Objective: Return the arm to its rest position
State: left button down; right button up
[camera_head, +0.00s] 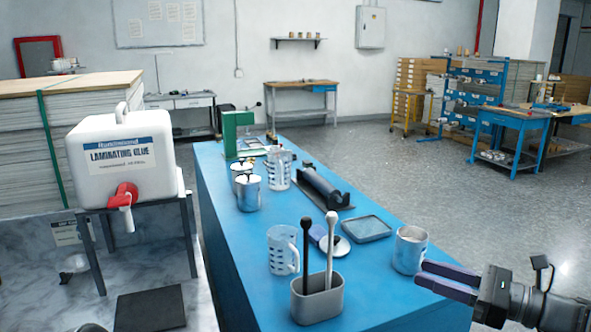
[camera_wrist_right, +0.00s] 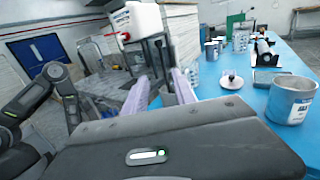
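My right gripper (camera_head: 420,273) reaches in from the lower right in the head view, beside the right edge of the blue table (camera_head: 225,215). Its two purple fingers point left, toward a metal cup (camera_head: 410,249) on the table, and do not appear to touch it. In the right wrist view the fingers of the right gripper (camera_wrist_right: 163,80) stand apart with nothing between them. Dark arm links of mine with green rings show at the left of the wrist view. My left gripper does not show in either view.
A white glue jug (camera_head: 122,158) stands on a rack at left. Open floor (camera_head: 480,215) lies right of the table.

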jog(key=w+d+f+n+g+h, duration=0.1)
jog(key=w+d+f+n+h, duration=0.15)
jog(key=f+h, duration=0.75)
jog(key=s+f+n+g+h, duration=0.1)
jog(key=s+f+n+g, duration=0.15)
jog(key=f, duration=1.05)
jog(key=s+f+n+g, duration=0.2)
jog(key=s+f+n, duration=0.2)
jog(key=f, duration=0.9)
jog(key=s+a+f+n+g+h, duration=0.1)
jog(key=s+a+f+n, duration=0.2)
jog(key=a+f+n, duration=0.15)
jog(key=s+a+f+n+h, duration=0.1)
jog(key=s+a+f+n, duration=0.25)
jog(key=f, duration=0.25)
jog(key=s+a+f+n+g+y, duration=0.1)
jog(key=s+a+f+n, duration=0.1)
jog(key=s+a, duration=0.4)
jog(key=s+a+f+n+g+y, duration=0.1)
jog(key=s+a+f+n+g, duration=0.1)
jog(key=s+a, duration=0.4)
jog(key=shift+s+a+f+n+p, duration=0.2)
jog(key=shift+s+f+n+p, duration=0.2)
jog(key=shift+s+f+n, duration=0.5)
jog(key=shift+r, duration=0.15)
